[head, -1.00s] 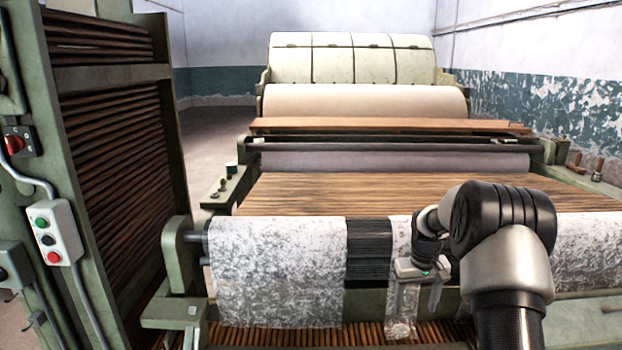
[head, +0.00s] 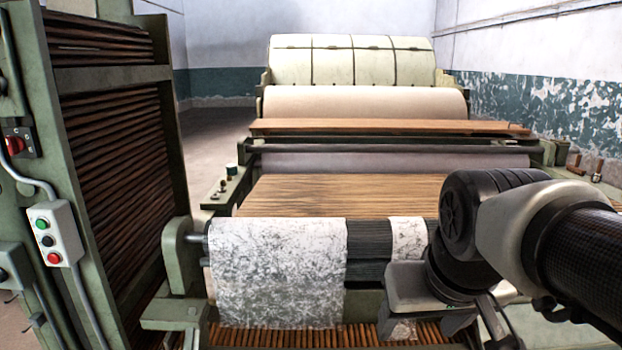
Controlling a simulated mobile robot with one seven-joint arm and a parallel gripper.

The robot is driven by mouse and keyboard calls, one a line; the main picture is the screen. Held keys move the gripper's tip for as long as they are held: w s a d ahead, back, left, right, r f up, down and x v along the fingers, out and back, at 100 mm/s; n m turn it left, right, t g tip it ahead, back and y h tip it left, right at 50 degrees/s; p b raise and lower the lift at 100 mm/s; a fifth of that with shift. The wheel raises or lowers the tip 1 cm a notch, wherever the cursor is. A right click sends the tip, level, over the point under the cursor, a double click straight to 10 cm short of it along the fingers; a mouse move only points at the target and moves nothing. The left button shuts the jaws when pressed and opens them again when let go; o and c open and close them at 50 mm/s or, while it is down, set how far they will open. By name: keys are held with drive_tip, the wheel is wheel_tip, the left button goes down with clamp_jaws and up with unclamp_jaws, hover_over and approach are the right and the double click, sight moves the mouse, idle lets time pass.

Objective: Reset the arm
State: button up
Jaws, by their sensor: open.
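My gripper (head: 420,325) is in the lower right middle of the head view, in front of the roller. Its grey palm faces down and its two fingers stand apart, so it is open. A narrow strip of white mottled web (head: 407,236) hangs over the roller behind it. The lower end of the strip shows between the fingers, but I cannot tell whether they touch it. My arm comes in from the right edge and hides the right part of the roller.
A wide white mottled web (head: 278,270) hangs over the dark roller (head: 366,250) to the left.

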drive_tip(key=s+r+p, duration=0.2)
drive_tip(key=r+p, duration=1)
drive_tip(key=s+r+p, duration=0.2)
drive_tip(key=r+p, duration=0.9)
drive_tip(key=p, duration=0.2)
drive_tip(key=shift+a+r, duration=0.4)
drive_tip(key=shift+a, duration=0.05)
drive_tip(key=shift+d, duration=0.1)
